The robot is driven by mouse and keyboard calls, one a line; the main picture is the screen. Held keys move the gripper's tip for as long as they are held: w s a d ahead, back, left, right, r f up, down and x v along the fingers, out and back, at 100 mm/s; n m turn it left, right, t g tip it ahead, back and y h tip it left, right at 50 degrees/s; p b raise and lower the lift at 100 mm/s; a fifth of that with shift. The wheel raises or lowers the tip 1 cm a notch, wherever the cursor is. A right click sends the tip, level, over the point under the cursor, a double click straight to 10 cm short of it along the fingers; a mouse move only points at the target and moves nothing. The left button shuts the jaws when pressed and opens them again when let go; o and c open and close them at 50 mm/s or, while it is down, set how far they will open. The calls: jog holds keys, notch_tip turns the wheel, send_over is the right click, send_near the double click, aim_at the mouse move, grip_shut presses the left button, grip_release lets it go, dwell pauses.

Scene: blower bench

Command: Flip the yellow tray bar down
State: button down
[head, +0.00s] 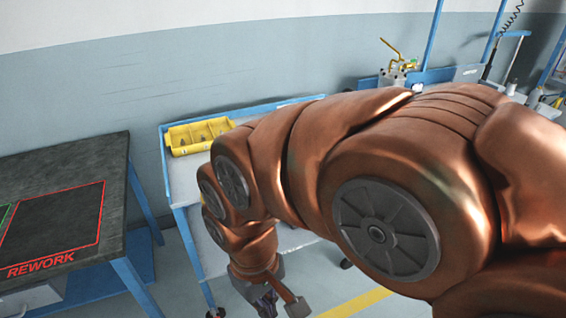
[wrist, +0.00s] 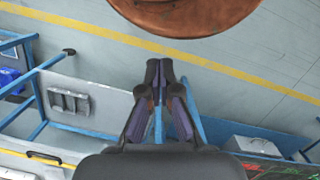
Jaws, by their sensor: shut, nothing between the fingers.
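A yellow tray (head: 198,136) with compartments and small dark contents sits at the back left of the blue-framed bench (head: 183,190) in the head view. I cannot make out a separate bar on it, nor whether any bar is up or down. My arm covers much of the bench. My gripper (head: 268,302) hangs low in front of the bench, well below and apart from the tray. In the wrist view my gripper (wrist: 159,68) is shut, its fingertips together with nothing between them, above a blue frame edge and grey floor.
A dark table (head: 65,190) marked REWORK stands at the left, with a gap between it and the bench. A yellow floor line (wrist: 130,48) crosses open floor. A grey box (wrist: 252,146) is at the lower right.

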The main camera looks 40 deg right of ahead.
jog(key=w+d+r+t+b, duration=0.15)
jog(key=w+d, duration=0.25)
jog(key=w, duration=0.4)
jog(key=w+d+r+b, duration=0.1)
jog(key=w+d+r, duration=0.25)
jog(key=w, duration=0.45)
jog(key=w+d+r+t+b, duration=0.1)
jog(key=w+d+r, duration=0.1)
jog(key=w+d, duration=0.45)
jog(key=w+d+m+b, duration=0.1)
jog(key=w+d+m, duration=0.1)
jog(key=d, duration=0.9)
jog(key=w+d+m+t, duration=0.1)
jog(key=w+d, duration=0.3)
jog(key=d, duration=0.8)
jog(key=shift+w+d+r+m+h+b, duration=0.15)
jog(key=shift+w+r+m+h+b, duration=0.15)
jog(key=shift+m+h+b, duration=0.1)
jog(key=shift+t, duration=0.25)
